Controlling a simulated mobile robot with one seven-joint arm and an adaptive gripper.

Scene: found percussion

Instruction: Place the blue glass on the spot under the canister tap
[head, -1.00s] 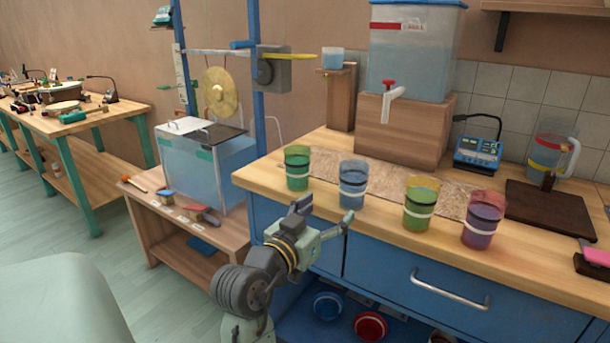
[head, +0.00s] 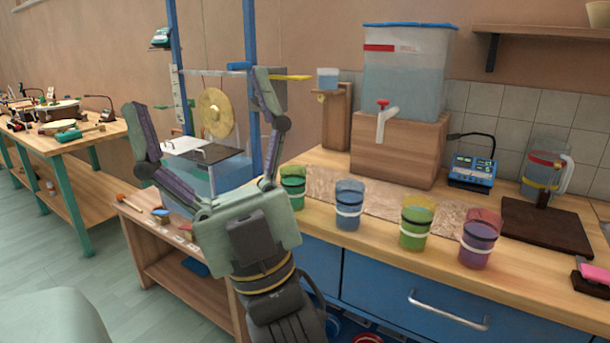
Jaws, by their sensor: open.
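The blue glass (head: 349,205) stands upright on the wooden counter, with a white band around it. It is second from the left in a row of glasses. The canister (head: 406,75) is a clear box with a blue lid on a wooden block, and its white tap (head: 385,121) with a red handle points down over a beige mat (head: 330,192). My gripper (head: 197,92) is open and empty, fingers spread and pointing up, left of the blue glass and apart from it. It partly hides the green glass (head: 293,186).
A yellow-green glass (head: 416,222) and a purple glass (head: 479,238) stand right of the blue glass. A blue meter (head: 472,171), a dark board (head: 547,227) and a jug (head: 546,175) are further right. The mat under the tap is clear.

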